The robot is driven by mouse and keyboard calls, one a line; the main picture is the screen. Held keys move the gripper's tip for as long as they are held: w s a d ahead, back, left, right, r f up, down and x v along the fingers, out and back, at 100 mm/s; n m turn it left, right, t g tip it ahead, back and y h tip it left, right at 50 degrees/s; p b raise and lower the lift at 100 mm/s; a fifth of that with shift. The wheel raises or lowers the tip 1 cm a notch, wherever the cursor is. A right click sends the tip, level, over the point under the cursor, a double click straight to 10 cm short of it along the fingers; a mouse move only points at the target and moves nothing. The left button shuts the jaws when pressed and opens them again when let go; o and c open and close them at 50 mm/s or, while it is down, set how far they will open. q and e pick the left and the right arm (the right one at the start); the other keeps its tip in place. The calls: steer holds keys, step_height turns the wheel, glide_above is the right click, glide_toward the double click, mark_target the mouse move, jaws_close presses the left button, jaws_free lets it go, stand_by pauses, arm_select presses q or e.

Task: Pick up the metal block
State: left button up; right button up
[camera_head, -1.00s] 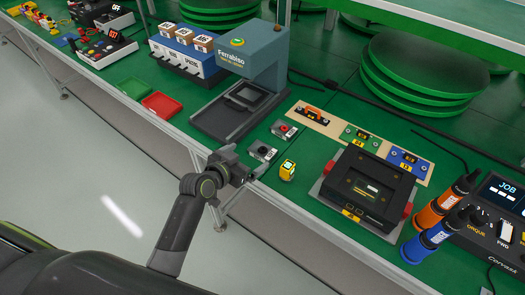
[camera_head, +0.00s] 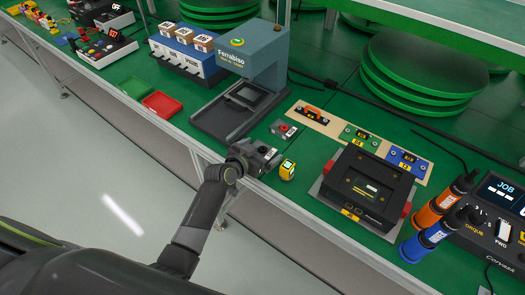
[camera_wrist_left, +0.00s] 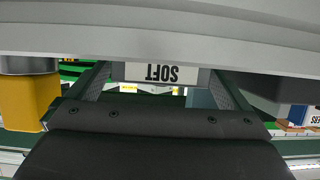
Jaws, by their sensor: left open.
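A small grey metal-looking block with a white label (camera_head: 264,149) stands near the front edge of the green table. A similar grey block with a red top (camera_head: 286,129) stands just behind. My right gripper is not in view.
A yellow device (camera_head: 288,169) stands close to the right of my left gripper. A black fixture (camera_head: 368,190) is farther right. The grey Ferrabiso machine (camera_head: 262,55) stands behind, and a red tray (camera_head: 162,103) is to the left.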

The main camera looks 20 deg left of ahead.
arm_select(q)
steer(key=c, duration=1.1)
steer(key=shift+r, duration=0.15)
